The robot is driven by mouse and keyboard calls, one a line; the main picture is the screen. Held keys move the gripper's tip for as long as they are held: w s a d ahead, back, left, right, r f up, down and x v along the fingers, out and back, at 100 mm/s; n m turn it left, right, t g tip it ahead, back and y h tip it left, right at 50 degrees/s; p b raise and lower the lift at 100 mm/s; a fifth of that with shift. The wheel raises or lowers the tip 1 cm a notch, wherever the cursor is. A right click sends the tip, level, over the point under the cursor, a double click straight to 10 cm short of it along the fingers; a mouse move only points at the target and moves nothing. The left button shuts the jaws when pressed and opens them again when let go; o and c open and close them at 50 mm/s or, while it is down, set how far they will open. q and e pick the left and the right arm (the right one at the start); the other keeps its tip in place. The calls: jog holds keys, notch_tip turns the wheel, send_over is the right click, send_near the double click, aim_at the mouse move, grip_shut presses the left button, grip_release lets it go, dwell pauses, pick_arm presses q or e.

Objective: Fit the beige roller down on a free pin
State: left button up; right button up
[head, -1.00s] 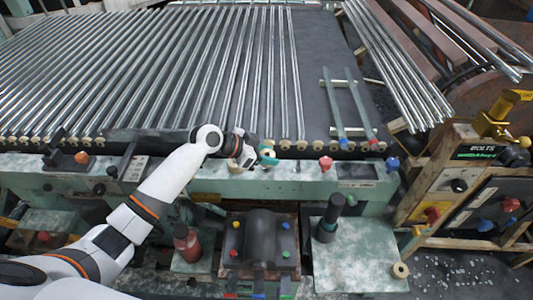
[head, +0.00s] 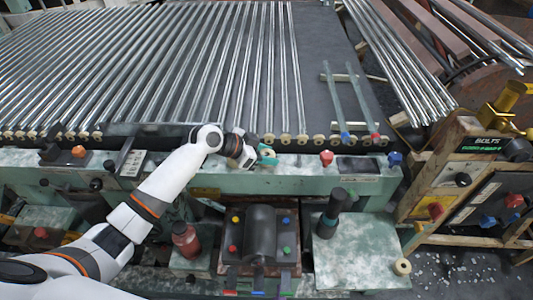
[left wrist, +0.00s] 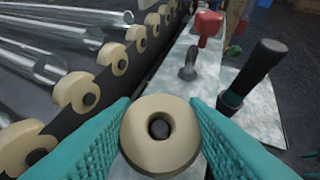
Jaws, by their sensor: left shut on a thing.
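My left gripper (head: 267,155) is over the green machine rail, just in front of the row of beige rollers. In the left wrist view its teal fingers (left wrist: 160,130) are shut on a beige roller (left wrist: 160,160). The roller's hole faces the camera, and something dark shows through it. Several other beige rollers (left wrist: 72,92) sit on dark pins in a row along the tubes' ends, up and to the left of the held one. I cannot make out a bare pin clearly; the gripper hides part of the row in the head view. My right gripper is not in view.
Long glass tubes (head: 200,70) lie behind the roller row. On the rail stand a red knob (head: 326,157) and a blue knob (head: 395,158). A dark upright handle (head: 331,210) stands on the pale bench in front. A loose beige roller (head: 402,266) is at the bench's right edge.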

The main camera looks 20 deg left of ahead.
pick_arm(q)
jog(key=shift+f, duration=0.3)
jog(key=o, duration=1)
jog(key=shift+s+r, duration=0.1)
jog(key=shift+o, duration=0.2)
jog(key=shift+r, duration=0.1)
